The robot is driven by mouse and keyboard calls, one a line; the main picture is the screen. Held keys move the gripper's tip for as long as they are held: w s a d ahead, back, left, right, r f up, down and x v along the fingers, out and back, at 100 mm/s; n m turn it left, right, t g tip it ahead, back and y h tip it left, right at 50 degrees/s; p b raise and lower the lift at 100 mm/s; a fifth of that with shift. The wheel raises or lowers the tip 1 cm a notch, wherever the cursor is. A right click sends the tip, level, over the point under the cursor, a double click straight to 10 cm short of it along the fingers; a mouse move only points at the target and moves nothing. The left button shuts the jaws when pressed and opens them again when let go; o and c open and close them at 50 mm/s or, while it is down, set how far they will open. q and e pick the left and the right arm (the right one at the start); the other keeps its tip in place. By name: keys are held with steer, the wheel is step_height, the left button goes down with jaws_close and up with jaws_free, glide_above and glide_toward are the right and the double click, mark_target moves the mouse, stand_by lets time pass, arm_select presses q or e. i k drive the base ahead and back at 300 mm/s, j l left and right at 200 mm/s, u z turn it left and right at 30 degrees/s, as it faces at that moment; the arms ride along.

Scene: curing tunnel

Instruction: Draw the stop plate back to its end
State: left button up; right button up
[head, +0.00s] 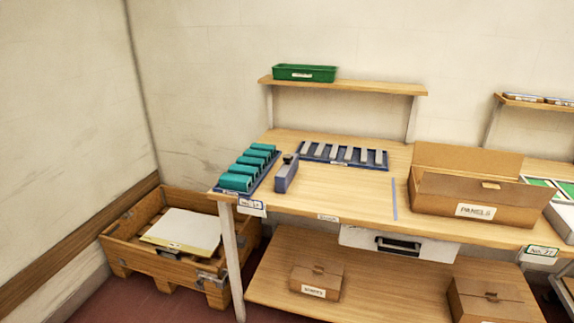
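I cannot pick out a stop plate with certainty in the head view. A small upright blue-grey piece (286,176) with a dark top stands on the wooden bench (345,200), just right of a blue rack (262,178) holding several teal blocks (248,169). I cannot tell what this piece is. Neither of my grippers is in view.
A blue tray with several grey bars (345,154) lies at the bench's back. An open cardboard box marked PANELS (467,188) stands at right. A green bin (304,73) sits on the shelf above. A wooden crate (170,268) stands on the floor at left. The bench's middle is clear.

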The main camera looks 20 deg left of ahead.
mark_target(283, 178)
steer(key=i+l, duration=0.25)
steer(key=i, duration=0.2)
steer(key=i+l+u, duration=0.1)
steer(key=i+l, duration=0.15)
steer(key=i, duration=0.25)
